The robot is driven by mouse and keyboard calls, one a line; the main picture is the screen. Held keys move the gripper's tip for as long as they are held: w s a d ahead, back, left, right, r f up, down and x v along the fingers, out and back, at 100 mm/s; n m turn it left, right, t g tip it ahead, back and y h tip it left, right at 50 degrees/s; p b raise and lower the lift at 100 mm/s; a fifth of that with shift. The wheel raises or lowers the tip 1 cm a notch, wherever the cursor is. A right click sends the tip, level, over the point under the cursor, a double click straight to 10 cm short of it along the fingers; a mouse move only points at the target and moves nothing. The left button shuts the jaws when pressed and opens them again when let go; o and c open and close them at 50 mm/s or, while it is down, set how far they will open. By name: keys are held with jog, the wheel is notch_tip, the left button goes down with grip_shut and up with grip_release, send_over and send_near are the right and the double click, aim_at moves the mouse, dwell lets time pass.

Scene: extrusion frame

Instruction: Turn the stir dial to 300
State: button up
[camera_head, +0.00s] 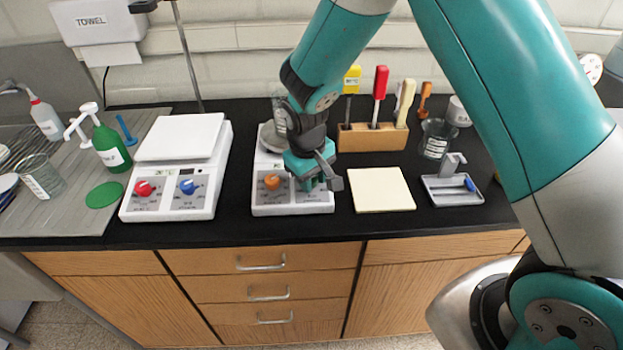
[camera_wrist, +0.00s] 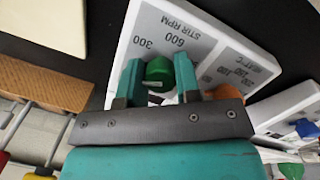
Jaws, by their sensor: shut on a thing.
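The stir dial (camera_wrist: 159,69) is a green knob on the white hot plate's front panel (camera_wrist: 205,35), beside the printed words STIR RPM and the numbers 300 and 600. My gripper (camera_wrist: 159,78) has a finger on each side of the knob and is shut on it. In the head view my gripper (camera_head: 318,180) is low over the right part of the hot plate (camera_head: 262,208) and hides the green knob. The knob's pointer setting cannot be read. An orange heat dial (camera_head: 272,181) is just left of my gripper; it also shows in the wrist view (camera_wrist: 252,102).
A second white hot plate (camera_head: 170,206) with red and blue dials stands to the left. A cream pad (camera_head: 381,190) lies close on the right, with a grey tray (camera_head: 450,190) beyond. A wooden tool rack (camera_head: 372,138) and a beaker (camera_head: 436,139) stand behind.

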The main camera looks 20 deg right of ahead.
aim_at(315, 182)
jog(key=m+b, duration=0.1)
jog(key=m, duration=0.4)
jog(key=shift+y+b, duration=0.35)
jog(key=shift+y, duration=0.05)
jog(key=shift+a+m+y+b, duration=0.1)
jog(key=shift+m+y+b, duration=0.3)
jog(key=shift+m, duration=2)
jog(key=o, duration=0.9)
jog(key=r+b, duration=0.1)
jog(key=r, duration=1)
jog(key=s+r+b, duration=0.1)
jog(key=r, duration=0.5)
jog(key=shift+s+r+b, duration=0.1)
jog(key=shift+r+b, duration=0.1)
jog(key=shift+b, duration=0.1)
